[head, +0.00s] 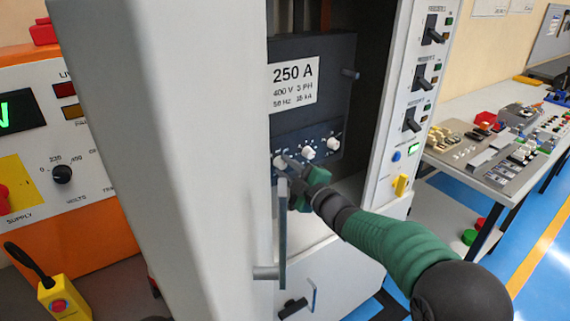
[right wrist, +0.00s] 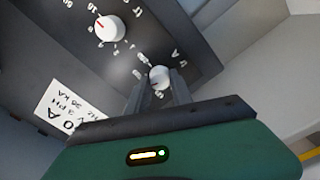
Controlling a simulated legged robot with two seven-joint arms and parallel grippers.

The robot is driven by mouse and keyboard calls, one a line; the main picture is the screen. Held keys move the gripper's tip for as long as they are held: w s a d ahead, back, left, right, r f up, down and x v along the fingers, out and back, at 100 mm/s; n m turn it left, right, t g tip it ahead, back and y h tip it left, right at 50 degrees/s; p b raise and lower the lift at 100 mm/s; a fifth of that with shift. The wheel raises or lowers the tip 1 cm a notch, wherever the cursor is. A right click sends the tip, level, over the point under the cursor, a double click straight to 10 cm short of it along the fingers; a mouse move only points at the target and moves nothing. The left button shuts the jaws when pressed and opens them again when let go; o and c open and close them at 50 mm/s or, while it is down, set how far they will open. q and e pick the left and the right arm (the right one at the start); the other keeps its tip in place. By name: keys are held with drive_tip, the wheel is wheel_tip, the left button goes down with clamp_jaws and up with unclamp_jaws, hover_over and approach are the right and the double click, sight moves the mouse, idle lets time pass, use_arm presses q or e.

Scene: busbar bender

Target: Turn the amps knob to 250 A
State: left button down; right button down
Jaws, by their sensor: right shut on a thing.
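A dark breaker panel (head: 335,120) in the open cabinet carries a row of white knobs. My right gripper (head: 287,168) is at the leftmost white knob (head: 279,162), which it partly hides. In the right wrist view my right gripper (right wrist: 160,90) has its two fingers closed on the sides of this white knob (right wrist: 160,75). A small mark that looks like an A stands by it, so I take it for the amps knob. Its pointer and dial numbers are too small to read. My left gripper is not in view.
The neighbouring knob (right wrist: 110,28) has a red pointer line. A 250 A plate (head: 293,86) sits above the knobs. The open cabinet door (head: 165,140) with its handle (head: 282,235) stands close left of my right gripper. A bench (head: 490,165) with parts is at right.

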drive_tip(key=m+p, duration=0.1)
drive_tip(key=m, duration=0.1)
drive_tip(key=m+p, duration=0.1)
drive_tip(key=shift+d+f+m, duration=0.1)
drive_tip(key=shift+f+m, duration=0.2)
drive_tip(key=shift+m, duration=0.1)
drive_tip(key=m+p, duration=0.2)
drive_tip(key=m, duration=0.1)
drive_tip(key=shift+m, duration=0.3)
drive_tip(key=m+p, duration=0.2)
drive_tip(key=m, duration=0.2)
drive_tip(key=shift+s+f, duration=0.1)
drive_tip(key=shift+f+m+p, duration=0.1)
drive_tip(key=shift+m+p, duration=0.65)
drive_tip(key=shift+m, duration=0.65)
drive_tip(key=c, duration=1.4)
unclamp_jaws()
drive_tip(key=shift+o, duration=1.4)
drive_tip(key=shift+r, duration=0.2)
